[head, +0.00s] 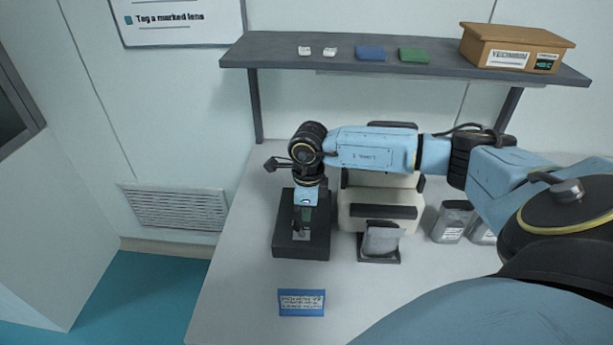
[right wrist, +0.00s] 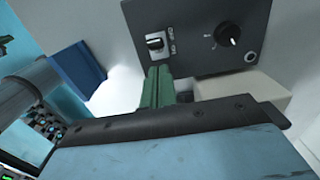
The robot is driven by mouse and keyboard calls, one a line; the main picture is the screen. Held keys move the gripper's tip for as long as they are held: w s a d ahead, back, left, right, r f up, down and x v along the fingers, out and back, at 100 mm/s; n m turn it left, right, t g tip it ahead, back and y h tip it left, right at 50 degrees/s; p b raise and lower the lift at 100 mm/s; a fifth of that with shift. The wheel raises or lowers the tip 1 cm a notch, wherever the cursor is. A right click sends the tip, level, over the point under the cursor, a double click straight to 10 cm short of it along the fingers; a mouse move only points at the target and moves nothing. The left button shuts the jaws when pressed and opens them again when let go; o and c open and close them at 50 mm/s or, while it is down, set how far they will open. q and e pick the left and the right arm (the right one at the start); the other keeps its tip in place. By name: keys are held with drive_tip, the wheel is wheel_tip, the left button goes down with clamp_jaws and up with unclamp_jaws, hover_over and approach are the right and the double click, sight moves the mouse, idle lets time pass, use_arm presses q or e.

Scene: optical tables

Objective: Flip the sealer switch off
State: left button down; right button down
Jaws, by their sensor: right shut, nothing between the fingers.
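The dark control box (head: 285,243) stands on the white table, left of a cream machine with dark bars (head: 372,224). In the right wrist view its dark panel (right wrist: 193,57) carries a small pale switch (right wrist: 155,43) with small labels beside it, and a round black knob (right wrist: 227,35). Which way the switch is set I cannot tell. My right gripper (head: 303,222) points down over the box, shut and empty. Its green fingers (right wrist: 157,88) end just below the switch in the right wrist view; whether they touch it is unclear. My left gripper is not in view.
A blue-edged label card (head: 301,302) lies in front of the box. A shelf (head: 285,50) above the table holds a brown box (head: 515,47) and small coloured items. The table's front left is clear.

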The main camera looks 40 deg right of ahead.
sight(296, 223)
drive_tip(key=shift+r, duration=0.1)
wheel_tip(296, 223, up, 9)
drive_tip(key=w+a+p, duration=0.2)
drive_tip(key=p, duration=0.4)
drive_tip(key=shift+r, duration=0.2)
drive_tip(key=shift+s+f, duration=0.1)
